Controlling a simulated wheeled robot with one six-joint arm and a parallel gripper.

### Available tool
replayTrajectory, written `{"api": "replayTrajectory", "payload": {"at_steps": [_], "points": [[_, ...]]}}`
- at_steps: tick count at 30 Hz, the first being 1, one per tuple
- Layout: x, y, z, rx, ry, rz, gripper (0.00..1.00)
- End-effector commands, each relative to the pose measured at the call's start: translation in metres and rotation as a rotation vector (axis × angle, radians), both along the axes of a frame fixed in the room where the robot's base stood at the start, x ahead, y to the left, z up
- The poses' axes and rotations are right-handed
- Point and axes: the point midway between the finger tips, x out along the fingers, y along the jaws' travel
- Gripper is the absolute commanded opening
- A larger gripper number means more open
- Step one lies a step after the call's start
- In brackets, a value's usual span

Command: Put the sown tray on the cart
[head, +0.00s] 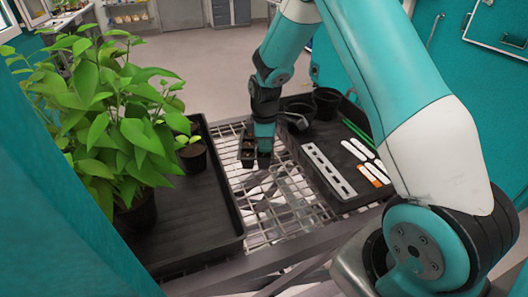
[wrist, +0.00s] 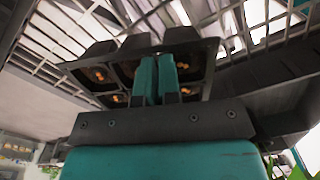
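The sown tray (head: 248,152) is a small black cell tray; orange seeds show in the cells of the tray (wrist: 125,72) in the wrist view. My gripper (head: 264,146) points down at it. The teal fingers of my gripper (wrist: 157,76) are close together, with a tray wall between them. The tray is over the wire-mesh top (head: 262,212), which looks like the cart's, in the gap between two large black trays. I cannot tell whether it touches the mesh. My fingers hide part of the tray.
The left black tray (head: 190,232) holds a large leafy plant (head: 115,120) and a small potted seedling (head: 191,155). The right black tray (head: 345,197) holds dark pots (head: 326,103), a white slotted strip (head: 328,171), labels (head: 372,170) and green sticks (head: 356,131). Bare mesh lies nearer me between them.

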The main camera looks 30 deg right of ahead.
Motion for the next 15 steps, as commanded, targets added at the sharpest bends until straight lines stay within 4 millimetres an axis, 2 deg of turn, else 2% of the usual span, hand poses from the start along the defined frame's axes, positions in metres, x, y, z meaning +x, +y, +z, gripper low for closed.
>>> {"api": "replayTrajectory", "payload": {"at_steps": [9,15], "points": [[0.000,0.000,-0.036,0.001,0.001,0.000,0.00],[0.001,0.000,-0.043,-0.001,-0.003,0.000,0.00]]}}
